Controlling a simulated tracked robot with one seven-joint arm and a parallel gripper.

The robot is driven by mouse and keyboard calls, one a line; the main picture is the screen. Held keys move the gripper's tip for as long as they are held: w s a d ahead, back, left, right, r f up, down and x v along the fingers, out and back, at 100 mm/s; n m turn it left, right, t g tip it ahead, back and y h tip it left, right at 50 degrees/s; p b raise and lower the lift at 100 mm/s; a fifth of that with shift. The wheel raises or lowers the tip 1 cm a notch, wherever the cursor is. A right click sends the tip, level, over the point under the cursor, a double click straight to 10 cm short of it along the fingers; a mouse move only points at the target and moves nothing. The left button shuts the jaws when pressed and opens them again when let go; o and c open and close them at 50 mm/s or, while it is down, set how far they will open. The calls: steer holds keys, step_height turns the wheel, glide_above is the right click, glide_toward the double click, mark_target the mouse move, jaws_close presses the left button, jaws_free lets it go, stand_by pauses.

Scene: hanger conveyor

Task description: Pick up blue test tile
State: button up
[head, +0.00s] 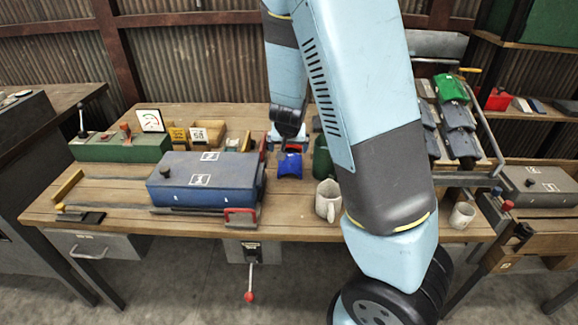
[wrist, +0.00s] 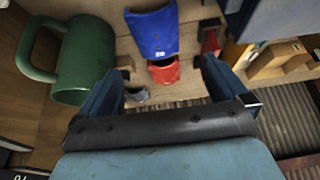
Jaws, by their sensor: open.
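The blue test tile (head: 289,167) is a small curved blue piece lying on the wooden workbench, right of the large blue box. In the wrist view the blue tile (wrist: 156,34) lies beyond my fingertips, with a small white mark on its lower edge. A red curved piece (wrist: 164,71) sits right at its near end, between the fingertips. My gripper (wrist: 163,66) is open, its two dark blue fingers spread. In the head view my gripper (head: 291,147) is above the bench just behind the tile. Whether the fingers touch anything cannot be told.
A green mug (wrist: 88,58) stands close to my left finger in the wrist view. The blue box (head: 200,180) and a white mug (head: 327,200) flank the tile. A rack with green and grey tiles (head: 452,88) is at right. Bare bench lies in front of the tile.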

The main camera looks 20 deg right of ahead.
mark_target(290, 162)
steer(key=shift+d+x, duration=0.15)
steer(key=shift+x, duration=3.45)
steer(key=shift+d+x, duration=0.2)
steer(key=shift+x, duration=3.45)
steer(key=shift+r, duration=0.1)
steer(key=c, duration=0.8)
steer(key=shift+r, duration=0.1)
steer(key=shift+c, duration=0.2)
